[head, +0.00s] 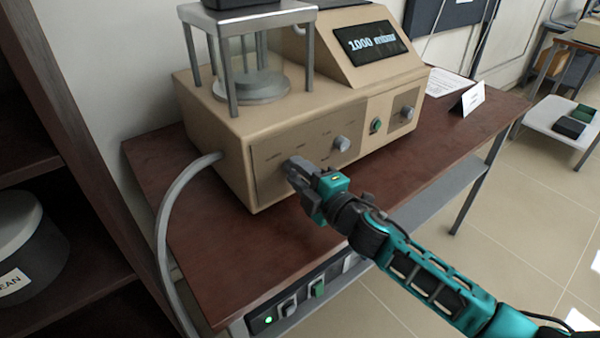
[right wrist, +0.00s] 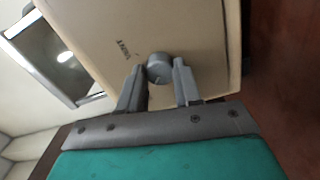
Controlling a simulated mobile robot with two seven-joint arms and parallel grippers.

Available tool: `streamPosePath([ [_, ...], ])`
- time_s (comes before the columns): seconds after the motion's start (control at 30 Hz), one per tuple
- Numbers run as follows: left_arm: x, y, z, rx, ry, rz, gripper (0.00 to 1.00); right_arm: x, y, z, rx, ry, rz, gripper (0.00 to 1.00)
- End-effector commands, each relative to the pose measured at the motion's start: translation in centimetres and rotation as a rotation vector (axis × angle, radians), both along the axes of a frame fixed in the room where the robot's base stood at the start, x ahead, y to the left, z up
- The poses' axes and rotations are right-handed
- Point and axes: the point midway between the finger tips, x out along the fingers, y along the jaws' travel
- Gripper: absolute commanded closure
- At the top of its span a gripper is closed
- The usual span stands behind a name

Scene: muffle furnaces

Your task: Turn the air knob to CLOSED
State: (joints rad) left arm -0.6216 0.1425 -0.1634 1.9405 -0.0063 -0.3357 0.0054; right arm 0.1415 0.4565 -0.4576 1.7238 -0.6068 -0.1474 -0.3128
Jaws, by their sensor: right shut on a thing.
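The beige instrument (head: 225,135) stands on a dark red-brown table. My right gripper (head: 293,168) is at the left knob on its front panel. In the right wrist view, the grey round knob (right wrist: 159,68) sits between the two fingertips of the right gripper (right wrist: 160,75), which is shut on it. A pointer line shows faintly on the knob face. Small lettering (right wrist: 124,49) is on the panel beside it, too blurred to read surely. In the head view the gripper hides most of this knob. My left gripper is not in view.
Another grey knob (head: 341,144), a green button (head: 376,126) and a further knob (head: 407,113) are to the right on the panel. A grey hose (head: 169,205) leaves the left side. The tabletop (head: 205,275) in front is clear.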

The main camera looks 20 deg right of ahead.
Motion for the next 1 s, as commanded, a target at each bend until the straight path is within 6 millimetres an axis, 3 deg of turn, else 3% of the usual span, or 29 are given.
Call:
streamPosePath([
  [0.27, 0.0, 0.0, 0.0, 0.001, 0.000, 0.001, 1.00, 0.0, 0.1, 0.0, -0.004, -0.003, 0.002, 0.97],
  [0.3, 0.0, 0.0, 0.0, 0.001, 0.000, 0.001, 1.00, 0.0, 0.1, 0.0, -0.004, -0.003, 0.002, 0.66],
  [0.57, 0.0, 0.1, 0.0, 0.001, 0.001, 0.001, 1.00, 0.0, 0.0, 0.0, -0.002, -0.002, 0.001, 0.41],
  [0.87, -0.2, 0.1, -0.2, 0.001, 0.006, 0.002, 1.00, -0.2, -0.1, 0.0, -0.002, -0.001, 0.000, 0.41],
  [1.0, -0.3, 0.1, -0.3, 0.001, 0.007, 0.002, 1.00, -1.5, -0.6, -0.2, -0.003, 0.001, -0.001, 0.41],
])
